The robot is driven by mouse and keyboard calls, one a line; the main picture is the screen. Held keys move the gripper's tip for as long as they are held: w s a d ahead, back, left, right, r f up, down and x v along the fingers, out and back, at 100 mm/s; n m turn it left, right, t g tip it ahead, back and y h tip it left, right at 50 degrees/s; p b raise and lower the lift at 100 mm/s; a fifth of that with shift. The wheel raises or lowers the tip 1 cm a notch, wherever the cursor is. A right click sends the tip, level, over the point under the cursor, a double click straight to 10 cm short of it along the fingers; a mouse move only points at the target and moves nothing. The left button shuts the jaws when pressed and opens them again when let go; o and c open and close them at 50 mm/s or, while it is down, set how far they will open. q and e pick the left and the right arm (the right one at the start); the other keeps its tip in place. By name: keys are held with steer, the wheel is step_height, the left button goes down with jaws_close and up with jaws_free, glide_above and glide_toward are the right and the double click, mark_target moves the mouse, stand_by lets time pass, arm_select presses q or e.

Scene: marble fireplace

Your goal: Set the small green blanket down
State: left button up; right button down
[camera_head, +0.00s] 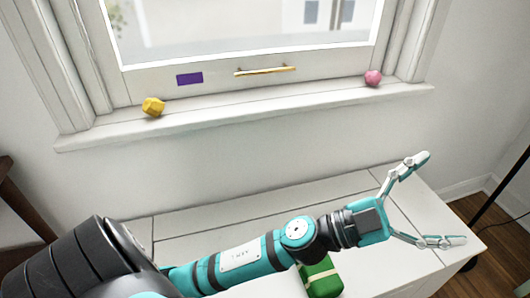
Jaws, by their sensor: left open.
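The small green blanket (324,282) looks like a compact green bundle with a pale stripe. It appears to rest on the white bench top (215,216) at the bottom centre, and my left arm hides part of it. My left gripper (441,200) is at the right end of the bench with its two fingers spread wide. It is empty and apart from the blanket, to the right of it. My right gripper is out of view.
A window sill (250,109) runs behind the bench. A yellow faceted object (153,106) and a pink ball-like object (373,78) sit on it. A dark pole (515,190) stands at the right. The visible bench top around the gripper is clear.

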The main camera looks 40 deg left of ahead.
arm_select(q)
steer(key=w+a+f+n+t+y, duration=0.1)
steer(key=w+a+f+n+y, duration=0.2)
steer(key=a+f+n+y, duration=1.25)
steer(key=s+f+g, duration=0.4)
steer(key=s+f, duration=0.2)
steer(key=s, duration=0.1)
steer(key=s+a+f+m+g+y, duration=0.1)
steer(key=s+f+g, duration=0.4)
steer(key=s+f, duration=0.1)
steer(key=s+f+g, duration=0.4)
steer(key=s+f, duration=0.2)
steer(key=s, duration=0.3)
steer(key=shift+s+a+f+m+g+y, duration=0.1)
steer(key=shift+a+f+m+g+y, duration=0.15)
steer(key=shift+f+m+g+y, duration=0.1)
